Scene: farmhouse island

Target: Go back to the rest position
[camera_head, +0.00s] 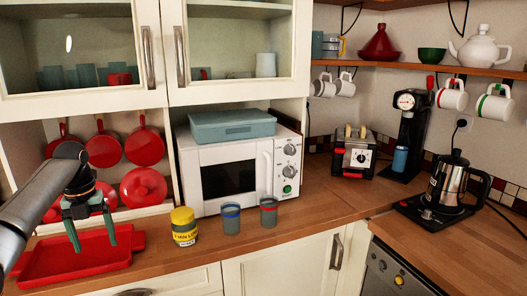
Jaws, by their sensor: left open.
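My left gripper (93,246) comes in from the left on its grey arm. Its two greenish fingers point down and are apart, with nothing between them. It is in front of the red tray (65,262) on the wooden counter, and its fingers overlap the tray in the picture. I cannot tell its height above the tray. My right gripper is not in view.
A yellow-lidded jar (184,227) and two grey-blue cups (231,219) stand on the counter before the white microwave (226,175). Glass-fronted cupboards (157,50) hang above.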

